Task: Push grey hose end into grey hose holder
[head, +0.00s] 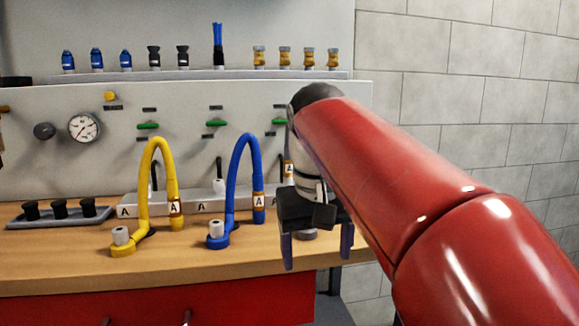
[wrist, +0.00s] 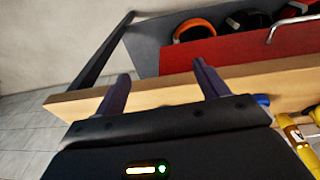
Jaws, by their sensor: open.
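My gripper (head: 317,250) is open and points down over the right end of the workbench. The grey hose end and grey hose holder cannot be made out clearly; my gripper and arm cover that area.
A yellow hose (head: 158,145) and a blue hose (head: 235,165) arch over the bench left of my gripper. A pale rail (head: 128,211) with A labels runs behind them. Bare bench (head: 60,265) lies at the front left. A panel with a gauge (head: 84,128) stands behind.

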